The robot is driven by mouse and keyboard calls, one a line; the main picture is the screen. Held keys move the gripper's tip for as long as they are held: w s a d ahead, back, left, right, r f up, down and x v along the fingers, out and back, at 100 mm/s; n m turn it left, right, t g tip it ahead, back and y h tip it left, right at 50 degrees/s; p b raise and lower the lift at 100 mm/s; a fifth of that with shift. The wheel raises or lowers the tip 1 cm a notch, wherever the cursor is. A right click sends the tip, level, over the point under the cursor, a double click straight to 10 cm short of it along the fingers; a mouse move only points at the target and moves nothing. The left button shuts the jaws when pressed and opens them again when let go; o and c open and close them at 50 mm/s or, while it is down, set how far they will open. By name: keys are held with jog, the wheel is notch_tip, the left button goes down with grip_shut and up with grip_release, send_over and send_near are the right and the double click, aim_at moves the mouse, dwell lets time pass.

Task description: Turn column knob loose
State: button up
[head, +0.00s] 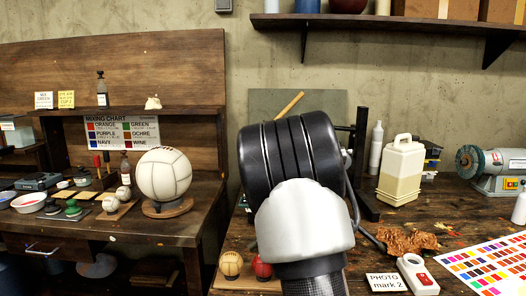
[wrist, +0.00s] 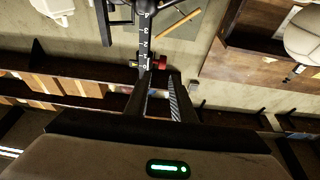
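In the wrist view, a dark column (wrist: 144,40) with a white numbered scale runs down from the top middle. A red knob (wrist: 159,62) sits at the scale's lower end, on its right. My gripper (wrist: 160,76) has its two dark fingers apart, with a visible gap between them. The knob shows at the fingertips, in line with the gap; I cannot tell whether the fingers touch it. In the head view, the black column (head: 362,150) stands on the bench behind my arm. My arm hides the knob and my fingers there.
A cream jug (head: 401,172) and a white bottle (head: 376,148) stand right of the column. A bench grinder (head: 492,170), brown crumpled leather (head: 404,241), a colour chart (head: 490,265) and small balls (head: 231,264) are also on the bench. A shelf (head: 390,24) hangs above.

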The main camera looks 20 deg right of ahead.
jog(key=shift+n+t, duration=0.3)
jog(key=shift+t, duration=0.2)
jog(key=x, duration=1.7)
jog(key=shift+w+a+r, duration=0.2)
jog(key=shift+r, duration=0.05)
jog(key=shift+c, duration=0.5)
